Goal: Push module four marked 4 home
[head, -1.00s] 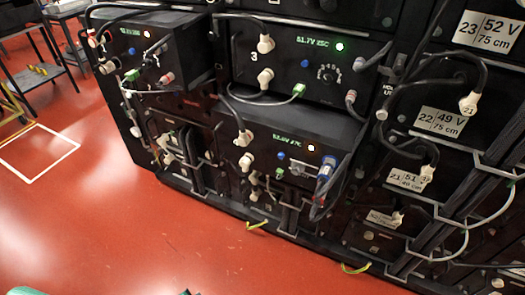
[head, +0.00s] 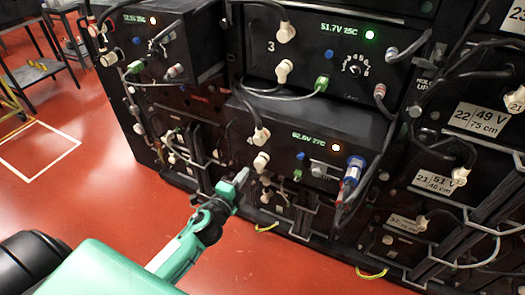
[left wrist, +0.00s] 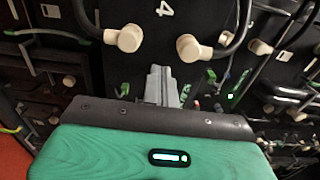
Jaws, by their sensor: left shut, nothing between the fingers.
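Module four (head: 320,150) is the black box in the lower middle of the head view. Its top shows, so it stands out from the rack below module three (head: 318,55). Its display reads about 52.6V 27C, with an orange lamp. In the left wrist view, a white 4 (left wrist: 164,9) marks its face, above and between two cream plugs (left wrist: 130,38) and (left wrist: 188,47). My left gripper (head: 238,180) is shut and empty, below and left of the cream plugs in the head view. In the left wrist view its fingers (left wrist: 160,82) point at the face; contact cannot be told. My right gripper is not in view.
Cables and a blue-grey plug (head: 354,168) hang at the module's right end. Another black module (head: 160,50) juts out at upper left. Labelled units (head: 480,120) stand at right. Red floor (head: 100,200) is open at left, with a cart (head: 35,72) behind.

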